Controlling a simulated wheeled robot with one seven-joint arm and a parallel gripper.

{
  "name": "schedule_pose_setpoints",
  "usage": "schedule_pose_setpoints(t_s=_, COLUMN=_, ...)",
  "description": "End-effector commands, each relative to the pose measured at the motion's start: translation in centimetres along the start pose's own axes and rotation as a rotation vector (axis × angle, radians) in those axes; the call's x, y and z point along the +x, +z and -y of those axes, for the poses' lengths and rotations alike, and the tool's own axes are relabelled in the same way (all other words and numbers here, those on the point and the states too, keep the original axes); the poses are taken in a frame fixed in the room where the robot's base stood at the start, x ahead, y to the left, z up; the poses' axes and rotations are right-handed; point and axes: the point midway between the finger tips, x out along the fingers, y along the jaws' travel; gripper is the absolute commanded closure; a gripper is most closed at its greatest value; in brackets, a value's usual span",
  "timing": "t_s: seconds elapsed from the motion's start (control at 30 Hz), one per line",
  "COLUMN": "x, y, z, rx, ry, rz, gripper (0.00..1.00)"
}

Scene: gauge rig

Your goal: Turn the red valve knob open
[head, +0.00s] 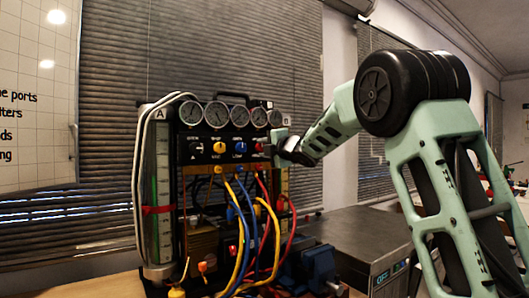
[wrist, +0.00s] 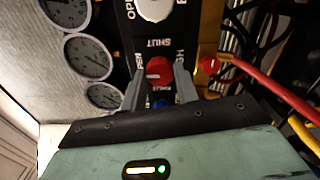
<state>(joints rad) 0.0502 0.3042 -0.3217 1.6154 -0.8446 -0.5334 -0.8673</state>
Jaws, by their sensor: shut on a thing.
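The red valve knob (wrist: 159,69) sits on the black panel between the two grey fingers of my gripper (wrist: 160,88) in the wrist view. The fingers are closed on its sides. A pale mark shows on the knob's face. The lettering round it is partly covered by the fingers, so the knob's setting is not clear. In the head view my gripper (head: 278,146) reaches in from the right to the right end of the knob row, and the red knob (head: 259,147) is small and partly hidden there.
Several round gauges (head: 217,114) stand above the knob row. A yellow knob (head: 219,147) and a blue knob (head: 240,147) lie to the left. A red hose (wrist: 262,92) plugs in close beside my gripper. Coloured hoses hang below the panel. A metal box (head: 365,240) stands at right.

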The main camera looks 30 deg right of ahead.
Motion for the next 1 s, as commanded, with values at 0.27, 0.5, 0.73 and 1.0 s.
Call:
schedule_pose_setpoints(t_s=0.27, x=0.0, y=-0.1, z=0.1, rx=-0.005, ry=-0.002, rz=-0.002, gripper=0.92)
schedule_pose_setpoints(t_s=0.5, x=0.0, y=-0.1, z=0.1, rx=-0.004, ry=-0.001, rz=-0.002, gripper=0.48)
schedule_pose_setpoints(t_s=0.73, x=-0.1, y=0.0, z=0.0, rx=-0.003, ry=-0.001, rz=-0.001, gripper=0.48)
schedule_pose_setpoints(t_s=1.0, x=-3.2, y=0.0, z=0.1, rx=-0.002, ry=0.002, rz=0.001, gripper=0.48)
